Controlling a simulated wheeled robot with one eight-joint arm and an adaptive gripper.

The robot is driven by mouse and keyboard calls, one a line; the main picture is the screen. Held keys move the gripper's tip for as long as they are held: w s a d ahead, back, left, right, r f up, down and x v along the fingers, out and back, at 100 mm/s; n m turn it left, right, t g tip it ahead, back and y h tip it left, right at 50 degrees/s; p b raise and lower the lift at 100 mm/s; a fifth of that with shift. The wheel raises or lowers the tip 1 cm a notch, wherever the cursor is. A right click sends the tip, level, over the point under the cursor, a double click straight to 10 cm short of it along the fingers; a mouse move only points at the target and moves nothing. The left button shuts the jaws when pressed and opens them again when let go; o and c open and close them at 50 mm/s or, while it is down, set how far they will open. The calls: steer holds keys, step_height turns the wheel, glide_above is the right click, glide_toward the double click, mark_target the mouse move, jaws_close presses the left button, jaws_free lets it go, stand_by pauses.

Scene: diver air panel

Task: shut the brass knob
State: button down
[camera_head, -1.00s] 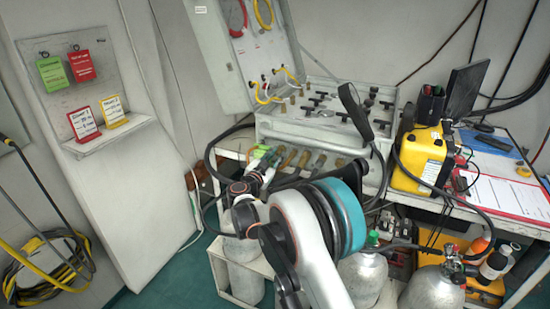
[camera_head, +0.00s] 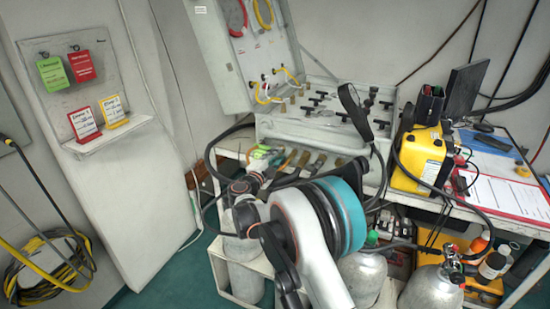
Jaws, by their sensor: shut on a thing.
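The grey panel case (camera_head: 265,128) stands open on the white bench, with several brass fittings (camera_head: 303,160) in a row along its front. My gripper (camera_head: 264,166) is at the left end of this row, beyond my dark wrist. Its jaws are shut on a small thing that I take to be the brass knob. The knob is mostly hidden by the fingers and wrist, so its turn position cannot be told. A small green and yellow piece (camera_head: 260,150) shows just beyond the fingers.
A black hose (camera_head: 376,165) loops over the panel's front right. A yellow device (camera_head: 420,155) and a red clipboard (camera_head: 505,195) are on the bench at right. Grey cylinders (camera_head: 365,278) stand below. Green and red tags (camera_head: 82,66) hang at left.

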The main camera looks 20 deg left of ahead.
steer(key=shift+m, duration=0.8)
steer(key=c, duration=1.7)
jaws_free()
steer(key=shift+s, duration=0.15)
steer(key=s, duration=1.1)
steer(key=shift+s+a, duration=0.35)
steer(key=shift+a, duration=0.1)
